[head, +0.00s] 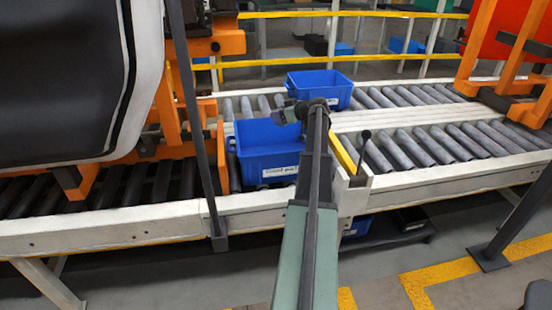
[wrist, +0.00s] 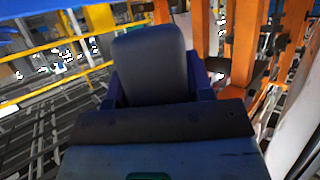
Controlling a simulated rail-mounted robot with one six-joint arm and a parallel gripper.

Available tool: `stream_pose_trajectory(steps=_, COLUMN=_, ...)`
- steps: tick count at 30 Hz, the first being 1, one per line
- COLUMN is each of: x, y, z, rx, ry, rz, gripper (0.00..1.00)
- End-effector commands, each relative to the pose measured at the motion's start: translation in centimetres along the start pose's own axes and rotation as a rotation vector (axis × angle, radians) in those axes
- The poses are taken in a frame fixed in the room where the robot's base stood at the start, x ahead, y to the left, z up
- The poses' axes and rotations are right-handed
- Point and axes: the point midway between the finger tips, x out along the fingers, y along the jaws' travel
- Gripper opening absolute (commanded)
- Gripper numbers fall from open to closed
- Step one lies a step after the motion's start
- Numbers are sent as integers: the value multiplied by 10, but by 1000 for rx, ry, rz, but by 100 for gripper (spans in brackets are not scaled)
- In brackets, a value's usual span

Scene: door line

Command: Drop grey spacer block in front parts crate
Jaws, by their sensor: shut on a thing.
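The front parts crate (head: 268,160) is a blue open bin with a white label, on the near roller line left of my arm. My gripper (head: 290,114) is over the right part of this crate's opening in the head view. The wrist view shows my gripper (wrist: 157,95) shut on the grey spacer block (wrist: 150,62), a dark grey piece with rounded corners between the two bluish fingers. The block is small and hard to make out in the head view. My arm hides the crate's right side, and the crate's inside bottom cannot be seen clearly.
A second blue crate (head: 322,92) stands behind on the far roller line. An orange carrier frame (head: 170,110) with a large dark door panel (head: 60,80) stands close on the left. A black lever (head: 364,142) rises right of my arm. The rollers to the right are clear.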

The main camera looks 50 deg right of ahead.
Motion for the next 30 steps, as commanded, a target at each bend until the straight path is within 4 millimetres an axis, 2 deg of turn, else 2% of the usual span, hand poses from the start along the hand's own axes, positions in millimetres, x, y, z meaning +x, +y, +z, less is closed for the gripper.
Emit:
stream_pose_trajectory(steps=5, x=4, y=-1, z=12, rx=0, ry=0, rz=0, gripper=23)
stream_pose_trajectory(steps=12, x=19, y=-1, z=46, rx=0, ry=0, rz=0, gripper=23)
stream_pose_trajectory(steps=15, x=22, y=-1, z=55, rx=0, ry=0, rz=0, gripper=23)
stream_pose_trajectory(steps=24, x=22, y=-1, z=54, rx=0, ry=0, rz=0, gripper=23)
stream_pose_trajectory(steps=25, x=22, y=-1, z=54, rx=0, ry=0, rz=0, gripper=52)
stream_pose_trajectory(steps=30, x=22, y=-1, z=54, rx=0, ry=0, rz=0, gripper=77)
